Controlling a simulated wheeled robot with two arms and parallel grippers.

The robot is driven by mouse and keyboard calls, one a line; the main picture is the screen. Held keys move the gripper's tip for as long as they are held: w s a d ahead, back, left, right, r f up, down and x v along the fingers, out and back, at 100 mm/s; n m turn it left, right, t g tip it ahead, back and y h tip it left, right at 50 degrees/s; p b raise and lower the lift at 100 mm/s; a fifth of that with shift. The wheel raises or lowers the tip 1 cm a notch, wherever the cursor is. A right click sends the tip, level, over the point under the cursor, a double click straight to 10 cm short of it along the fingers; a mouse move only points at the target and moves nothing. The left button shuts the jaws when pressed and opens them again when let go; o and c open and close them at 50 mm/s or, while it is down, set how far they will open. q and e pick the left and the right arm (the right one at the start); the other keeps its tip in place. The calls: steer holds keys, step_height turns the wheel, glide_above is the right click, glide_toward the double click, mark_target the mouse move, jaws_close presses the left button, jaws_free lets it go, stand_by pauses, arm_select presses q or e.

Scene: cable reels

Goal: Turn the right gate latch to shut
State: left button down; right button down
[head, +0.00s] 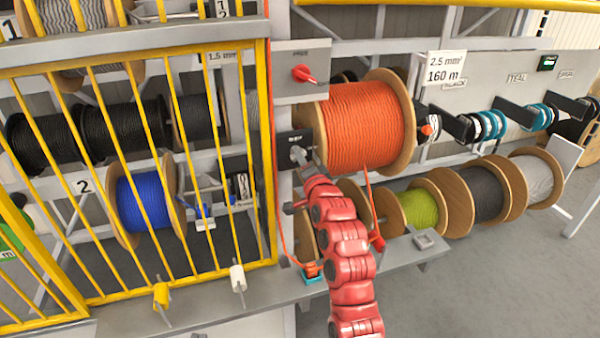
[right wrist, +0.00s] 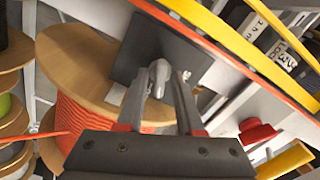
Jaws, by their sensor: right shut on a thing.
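The right gate latch (head: 297,154) is a small grey lever on a black square plate (head: 288,137), on the grey post right of the yellow gate. My right gripper (head: 305,163) reaches up to it on the red arm and is shut on the lever. In the right wrist view the grey latch lever (right wrist: 158,74) stands between the two fingers of the gripper (right wrist: 159,90), in front of the dark plate (right wrist: 178,48). The fingers hide part of the lever. The yellow barred gate (head: 262,150) stands left of the post. My left gripper is not in view.
A large orange cable reel (head: 365,125) sits close right of the latch. A red lever (head: 304,73) sits on a grey plate above. A grey shelf (head: 405,250) with several smaller reels runs below right. Grey floor is free at lower right.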

steer(key=shift+n+b, duration=6.6)
steer(key=shift+b, duration=2.1)
steer(key=c, duration=0.9)
jaws_free()
steer(key=b+v, duration=0.2)
steer(key=v, duration=1.5)
steer(key=shift+s, duration=0.15)
